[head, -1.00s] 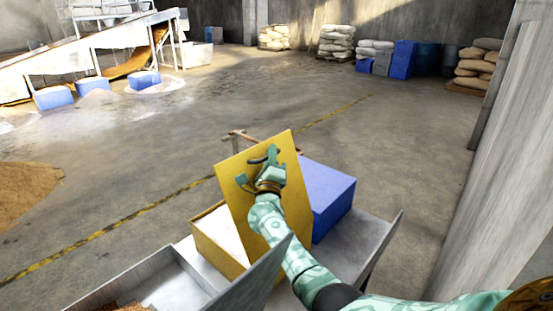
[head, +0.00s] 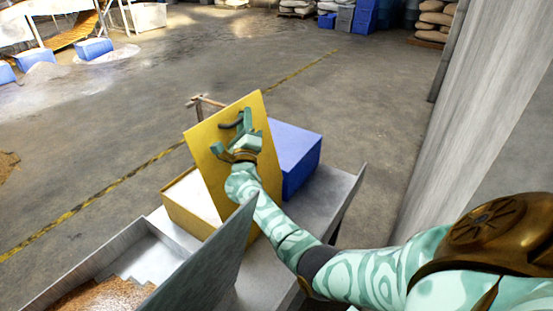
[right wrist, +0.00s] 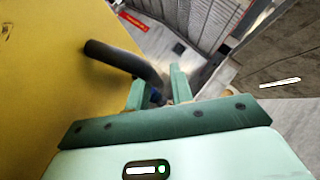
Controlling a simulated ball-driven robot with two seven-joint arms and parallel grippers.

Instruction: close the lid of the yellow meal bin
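The yellow meal bin (head: 181,205) stands open in the head view, with pale contents showing inside. Its flat yellow lid (head: 215,172) is raised and leans steeply. It also fills the left of the right wrist view (right wrist: 45,95). A dark curved handle (right wrist: 115,55) stands out from the lid; it shows in the head view too (head: 231,125). My right gripper (head: 236,133) is at this handle, in front of the lid. In the right wrist view, its green fingers (right wrist: 158,88) are close together with the handle's bend between them. My left gripper is not in view.
A blue bin (head: 302,165) is right behind the lid. A grey metal trough (head: 85,265) with brown grain is at the lower left, its tall side plate near my right arm. A concrete wall (head: 445,130) rises on the right. Open floor lies beyond the bins.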

